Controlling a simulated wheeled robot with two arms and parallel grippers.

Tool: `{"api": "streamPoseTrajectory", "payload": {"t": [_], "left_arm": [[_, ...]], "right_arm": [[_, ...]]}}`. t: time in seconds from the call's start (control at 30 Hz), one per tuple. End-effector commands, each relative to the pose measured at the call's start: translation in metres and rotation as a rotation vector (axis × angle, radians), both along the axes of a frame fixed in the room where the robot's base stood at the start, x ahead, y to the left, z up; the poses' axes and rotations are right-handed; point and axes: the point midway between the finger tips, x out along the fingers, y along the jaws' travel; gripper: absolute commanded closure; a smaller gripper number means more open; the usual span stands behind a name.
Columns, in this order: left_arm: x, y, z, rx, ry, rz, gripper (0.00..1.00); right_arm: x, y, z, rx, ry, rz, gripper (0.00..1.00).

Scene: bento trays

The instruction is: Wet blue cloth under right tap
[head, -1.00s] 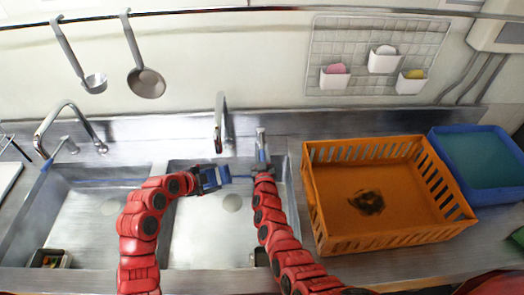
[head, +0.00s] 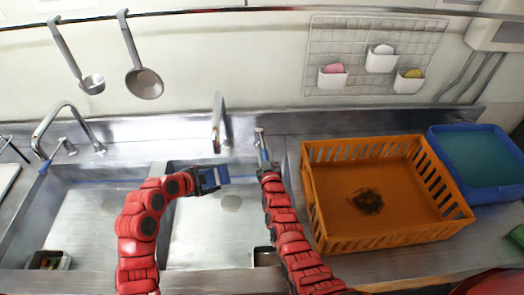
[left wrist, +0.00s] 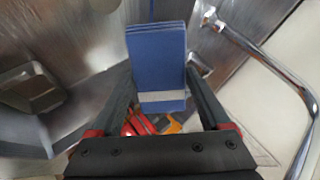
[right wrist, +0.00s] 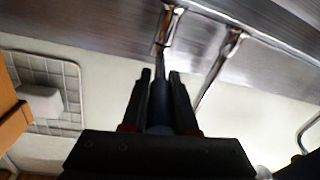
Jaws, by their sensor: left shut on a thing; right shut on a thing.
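The blue cloth (head: 218,174) is a folded blue pad with a pale band, held by my left gripper (head: 206,181) over the right basin. It sits just below the spout of the right tap (head: 218,120). In the left wrist view the cloth (left wrist: 158,50) is between the two fingers. My right gripper (head: 266,168) is at the upright metal tap handle (head: 262,143) right of the spout and is shut on it. I cannot make out water at the spout.
An orange crate (head: 312,205) with a dark patch inside stands right of the basin, close to my right arm. The left tap (head: 45,125) stands over the left basin (head: 100,220). Ladles (head: 146,84) hang above.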

Motion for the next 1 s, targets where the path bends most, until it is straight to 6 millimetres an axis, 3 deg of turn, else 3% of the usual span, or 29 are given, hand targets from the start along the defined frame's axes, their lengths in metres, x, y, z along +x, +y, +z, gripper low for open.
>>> {"api": "streamPoseTrajectory", "payload": {"t": [0.23,0.27,0.43,0.77,1.0], "left_arm": [[0.0,0.0,0.0,0.0,0.0,0.0,0.74],[0.0,0.0,0.0,0.0,0.0,0.0,0.74],[0.0,0.0,0.0,0.0,0.0,0.0,0.74],[0.0,0.0,0.0,0.0,0.0,0.0,0.74],[0.0,0.0,0.0,0.0,0.0,0.0,0.74]], "right_arm": [[0.0,0.0,-0.001,0.001,0.002,0.001,1.0],[0.0,0.0,-0.001,0.001,0.002,0.001,0.71],[0.0,0.0,0.0,0.001,0.001,0.0,0.43],[-0.002,0.0,0.0,0.001,0.0,0.0,0.43],[-0.024,-0.003,-0.001,0.001,0.0,0.0,0.43]]}}
